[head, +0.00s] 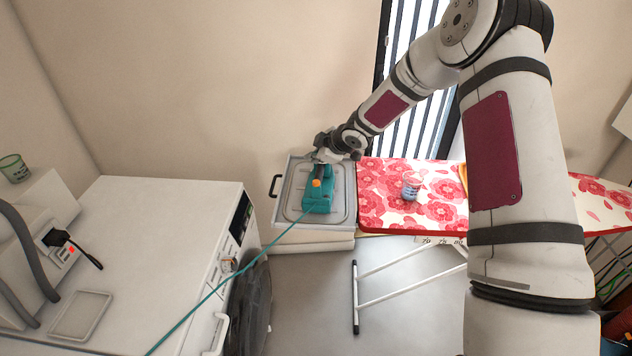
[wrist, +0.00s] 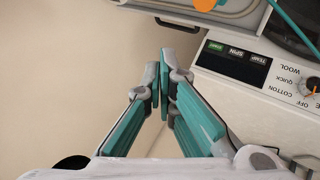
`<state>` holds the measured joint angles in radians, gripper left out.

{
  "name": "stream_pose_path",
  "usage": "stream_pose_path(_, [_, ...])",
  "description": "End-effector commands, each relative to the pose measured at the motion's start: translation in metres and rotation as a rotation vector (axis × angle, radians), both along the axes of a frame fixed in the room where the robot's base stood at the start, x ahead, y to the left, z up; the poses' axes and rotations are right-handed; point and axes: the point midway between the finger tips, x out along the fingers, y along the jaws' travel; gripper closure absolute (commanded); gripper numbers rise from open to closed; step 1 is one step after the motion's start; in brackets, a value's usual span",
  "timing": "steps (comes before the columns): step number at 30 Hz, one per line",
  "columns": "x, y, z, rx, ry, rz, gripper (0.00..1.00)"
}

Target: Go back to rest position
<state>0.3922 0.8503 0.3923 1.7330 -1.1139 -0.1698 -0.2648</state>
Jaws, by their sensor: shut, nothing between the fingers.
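My gripper (wrist: 166,72) is shut and empty in the wrist view, its two teal-padded fingers meeting at the tips. In the head view, my arm reaches from the right to the grey tray, and the wrist end is near the tray's back edge. The gripper's fingers are small and hard to make out there. A teal device (head: 318,199) with an orange knob (head: 316,183) sits on the tray, just in front of the wrist end. I cannot tell from the head view whether the gripper touches it.
The grey tray (head: 343,208) adjoins a red-flowered ironing board (head: 385,210) bearing a small cup (head: 411,187). A teal hose (head: 226,280) crosses the white washer (head: 150,230). Its control panel (wrist: 240,62) appears right of my fingers. Bare wall lies left in the wrist view.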

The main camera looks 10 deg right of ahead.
Motion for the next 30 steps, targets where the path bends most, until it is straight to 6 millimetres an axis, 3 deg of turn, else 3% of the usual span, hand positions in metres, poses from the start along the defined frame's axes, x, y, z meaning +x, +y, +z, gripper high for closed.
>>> stream_pose_path(8, [0.000, 0.000, 0.001, -0.002, 0.000, -0.002, 1.00])
stream_pose_path(11, [-0.003, -0.003, 0.014, -0.016, 0.003, -0.021, 1.00])
stream_pose_path(14, [-0.011, -0.009, 0.040, -0.044, 0.013, -0.072, 1.00])
stream_pose_path(20, [-0.049, -0.028, 0.113, -0.103, 0.044, -0.246, 1.00])
stream_pose_path(26, [-0.106, -0.043, 0.180, -0.115, 0.074, -0.436, 1.00])
stream_pose_path(30, [-0.156, -0.049, 0.219, -0.094, 0.095, -0.568, 1.00])
